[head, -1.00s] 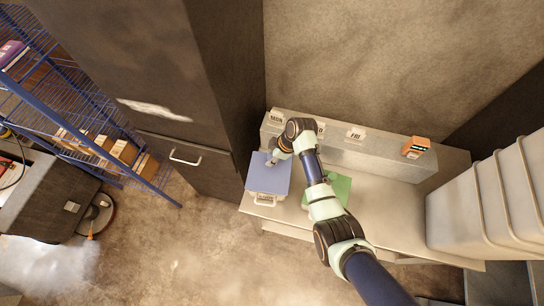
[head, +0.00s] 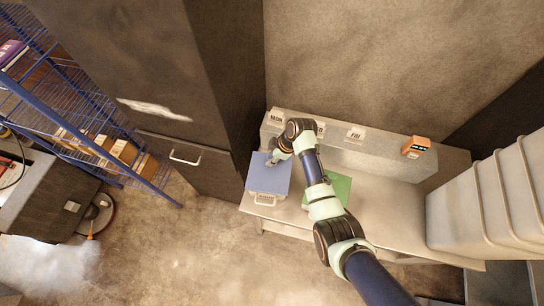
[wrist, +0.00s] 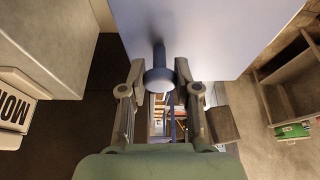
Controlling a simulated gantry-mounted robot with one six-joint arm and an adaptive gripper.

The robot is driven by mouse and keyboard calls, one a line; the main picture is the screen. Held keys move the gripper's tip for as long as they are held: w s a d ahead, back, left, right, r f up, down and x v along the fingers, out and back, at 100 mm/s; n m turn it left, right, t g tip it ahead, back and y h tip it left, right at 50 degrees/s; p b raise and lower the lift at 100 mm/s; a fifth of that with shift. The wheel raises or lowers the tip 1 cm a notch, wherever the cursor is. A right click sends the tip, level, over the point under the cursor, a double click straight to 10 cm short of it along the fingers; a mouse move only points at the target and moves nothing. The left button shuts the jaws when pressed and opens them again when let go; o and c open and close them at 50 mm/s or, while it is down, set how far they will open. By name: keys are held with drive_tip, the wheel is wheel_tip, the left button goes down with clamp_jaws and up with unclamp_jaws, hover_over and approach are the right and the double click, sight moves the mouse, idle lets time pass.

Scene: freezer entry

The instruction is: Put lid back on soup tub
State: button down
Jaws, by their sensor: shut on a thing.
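A flat, square blue lid (head: 268,178) is at the left end of the bench, directly above a pale tub (head: 266,199) whose labelled front shows below the lid's near edge. The lid hides the tub's opening, so I cannot tell whether they touch. My gripper (wrist: 160,88) is shut on the lid's round knob (wrist: 158,78), with a finger on each side. In the wrist view the lid's pale blue plate (wrist: 215,35) fills the top. In the head view my wrist partly covers the lid's far edge.
A green square (head: 341,186) lies to the right on the bench (head: 400,208), partly behind my arm. A raised ledge behind carries MON and FRI signs (head: 355,134) and an orange device (head: 416,146). A dark cabinet (head: 185,160) stands left; pale bins (head: 490,205) stand right.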

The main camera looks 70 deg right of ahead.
drive_tip(key=shift+c, duration=1.4)
unclamp_jaws()
drive_tip(key=shift+r+p, duration=3.15)
drive_tip(key=shift+r, duration=0.4)
clamp_jaws()
drive_tip(key=shift+f, duration=0.2)
